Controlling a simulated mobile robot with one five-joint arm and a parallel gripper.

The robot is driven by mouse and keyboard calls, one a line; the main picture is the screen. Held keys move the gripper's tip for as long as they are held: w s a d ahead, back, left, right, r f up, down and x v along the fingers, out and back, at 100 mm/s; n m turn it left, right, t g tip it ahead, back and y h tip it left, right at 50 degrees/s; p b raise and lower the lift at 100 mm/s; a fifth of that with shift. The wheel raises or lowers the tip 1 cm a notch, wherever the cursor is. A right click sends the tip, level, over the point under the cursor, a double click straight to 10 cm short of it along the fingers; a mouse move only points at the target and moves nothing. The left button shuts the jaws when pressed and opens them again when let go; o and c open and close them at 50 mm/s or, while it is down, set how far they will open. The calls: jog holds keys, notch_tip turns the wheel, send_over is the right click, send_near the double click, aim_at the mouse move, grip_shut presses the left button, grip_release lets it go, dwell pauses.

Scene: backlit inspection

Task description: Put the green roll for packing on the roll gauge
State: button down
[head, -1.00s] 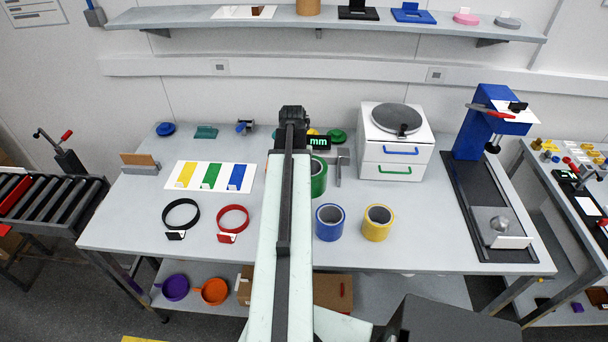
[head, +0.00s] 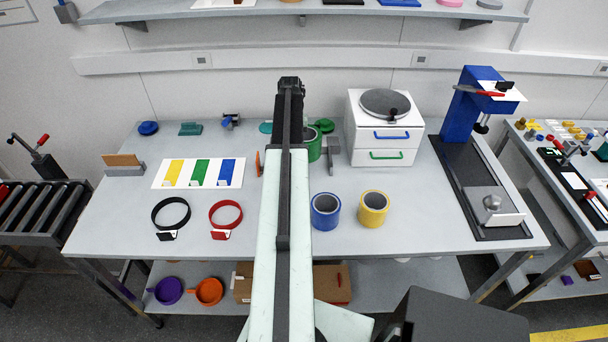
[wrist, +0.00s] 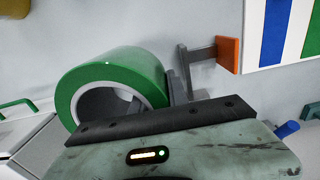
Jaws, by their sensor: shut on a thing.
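My gripper (head: 289,135) is shut on the green roll (head: 313,147), though my arm hides most of the grip in the head view. In the wrist view the green roll (wrist: 112,85) lies just beyond a dark gripper edge (wrist: 160,120), its open bore facing the camera. What seems to be the roll gauge shows as a grey upright (head: 333,156) right of the roll and an orange end (head: 258,163) left of my arm. In the wrist view a grey bracket (wrist: 186,72) with an orange block (wrist: 228,55) stands beside the roll. My arm hides the gauge's middle.
A blue roll (head: 325,212) and a yellow roll (head: 373,209) stand nearer on the bench. A white drawer unit (head: 384,130) is close on the right. A colour chart (head: 198,173) and black (head: 171,213) and red (head: 226,214) rings lie left.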

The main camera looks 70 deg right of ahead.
jog(key=shift+w+d+f, duration=0.1)
jog(key=shift+w+d, duration=0.05)
jog(key=shift+d, duration=0.35)
jog(key=shift+w+d+f, duration=0.1)
jog(key=shift+d, duration=0.4)
notch_tip(320, 180, down, 10)
jog(key=b, duration=1)
jog(key=shift+a+f, duration=0.1)
jog(key=shift+f, duration=0.1)
jog(key=shift+r, duration=0.25)
jog(key=shift+f, duration=0.25)
jog(key=c, duration=1.3)
grip_release()
jog(key=shift+r, duration=0.1)
notch_tip(320, 180, up, 13)
jog(key=p, duration=1.2)
jog(key=shift+f, duration=0.35)
